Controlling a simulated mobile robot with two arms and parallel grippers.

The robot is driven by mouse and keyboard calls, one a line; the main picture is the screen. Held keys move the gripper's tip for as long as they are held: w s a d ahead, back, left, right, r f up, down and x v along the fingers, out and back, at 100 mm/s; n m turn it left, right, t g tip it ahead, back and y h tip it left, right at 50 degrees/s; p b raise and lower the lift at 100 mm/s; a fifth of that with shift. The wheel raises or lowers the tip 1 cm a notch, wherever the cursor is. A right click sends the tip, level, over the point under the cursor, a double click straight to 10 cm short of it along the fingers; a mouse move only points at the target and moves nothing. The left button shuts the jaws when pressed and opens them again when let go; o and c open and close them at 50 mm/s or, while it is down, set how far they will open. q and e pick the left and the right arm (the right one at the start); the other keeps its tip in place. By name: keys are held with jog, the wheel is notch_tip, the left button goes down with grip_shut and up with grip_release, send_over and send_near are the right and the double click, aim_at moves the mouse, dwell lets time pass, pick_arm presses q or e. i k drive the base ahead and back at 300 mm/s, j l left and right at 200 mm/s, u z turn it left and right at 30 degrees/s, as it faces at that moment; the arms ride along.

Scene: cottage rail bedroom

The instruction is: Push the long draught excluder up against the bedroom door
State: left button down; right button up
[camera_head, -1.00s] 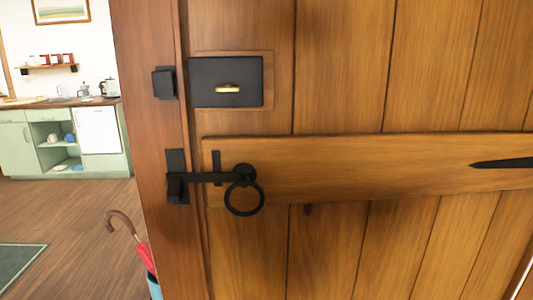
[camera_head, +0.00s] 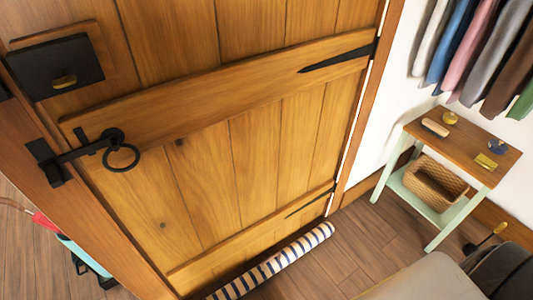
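The wooden plank bedroom door (camera_head: 215,150) fills the left and middle of the head view. It has a black ring latch, a lock box and long strap hinges, and looks shut in its frame. The long draught excluder (camera_head: 272,264), a roll with white and dark blue stripes, lies on the floor along the foot of the door. Its near end is cut off by the bottom edge of the picture. I cannot tell whether it touches the door. Neither of my grippers is in view.
A small side table (camera_head: 460,145) with a wicker basket (camera_head: 435,182) on its shelf stands right of the door, under hanging clothes (camera_head: 480,45). A grey rounded thing (camera_head: 425,280) is at the bottom right. Bare floor (camera_head: 350,240) lies between.

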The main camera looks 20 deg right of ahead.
aim_at(274, 264)
jog(key=k+z, duration=0.35)
jog(key=k+l+z, duration=0.1)
jog(key=z, duration=0.25)
